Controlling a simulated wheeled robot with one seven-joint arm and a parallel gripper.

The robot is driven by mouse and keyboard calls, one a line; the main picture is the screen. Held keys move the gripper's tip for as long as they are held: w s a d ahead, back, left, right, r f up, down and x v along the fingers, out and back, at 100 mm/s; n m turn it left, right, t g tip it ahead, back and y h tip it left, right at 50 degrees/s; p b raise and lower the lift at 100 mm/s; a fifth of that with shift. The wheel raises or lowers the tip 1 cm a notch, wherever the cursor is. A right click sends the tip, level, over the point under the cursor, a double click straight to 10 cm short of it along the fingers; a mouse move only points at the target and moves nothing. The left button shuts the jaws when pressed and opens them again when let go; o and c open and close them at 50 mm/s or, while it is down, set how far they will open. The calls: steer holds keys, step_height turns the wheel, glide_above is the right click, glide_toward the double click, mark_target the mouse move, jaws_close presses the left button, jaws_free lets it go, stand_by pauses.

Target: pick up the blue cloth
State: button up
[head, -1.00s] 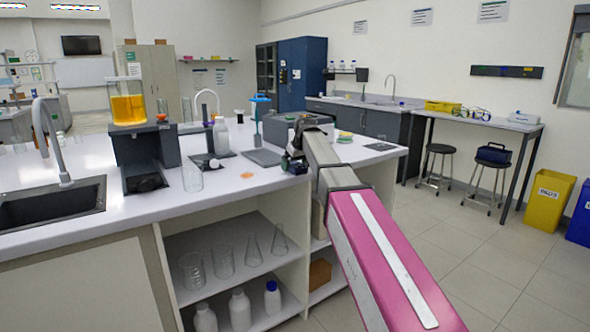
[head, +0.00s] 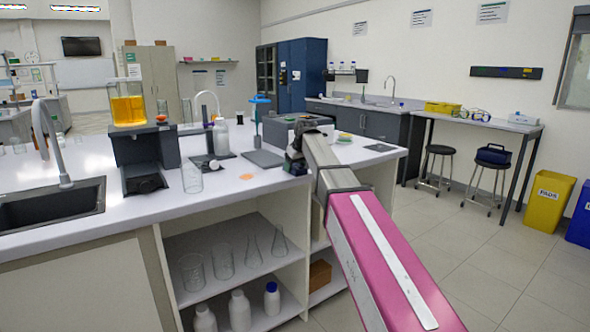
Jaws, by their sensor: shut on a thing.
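My gripper (head: 295,167) is at the front part of the white bench, at the far end of my pink and grey arm. It is small and dark here, and my own wrist partly covers it. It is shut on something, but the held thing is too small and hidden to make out. I cannot clearly pick out the blue cloth anywhere in the head view; it may be hidden at the gripper.
Left of my gripper on the bench (head: 120,209) are an orange patch (head: 246,177), a glass beaker (head: 192,179) and a dark stand with an orange-filled beaker (head: 128,110). A grey box (head: 283,128) stands behind. Open shelves with glassware and bottles are below.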

steer(key=r, duration=0.3)
steer(key=s+a+r, duration=0.1)
steer(key=r, duration=0.1)
steer(key=shift+r, duration=0.15)
steer(key=s+a+r, duration=0.6)
steer(key=s+a, duration=0.1)
steer(key=shift+a, duration=0.2)
steer(key=shift+r, duration=0.1)
